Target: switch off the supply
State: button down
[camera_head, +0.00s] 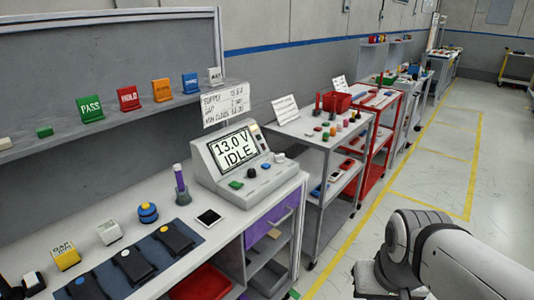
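The supply (243,165) is a grey console with a sloped front on the right end of the workbench. Its screen (234,148) reads "13.0 V IDLE". On its lower ledge are a green button (236,184), a dark knob (251,172) and a grey and black knob (279,158). A small dark and light control (257,138) sits right of the screen; its position is too small to read. My arm shows at the lower right, away from the supply. My gripper's fingers are not visible.
Coloured signs, including a green PASS block (90,108), line the shelf. A grey cart (318,140) stands beyond. Open floor lies right.

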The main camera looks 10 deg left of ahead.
aim_at(235, 185)
jog(key=u, duration=0.35)
jog(key=i, duration=1.15)
jog(key=u, duration=0.8)
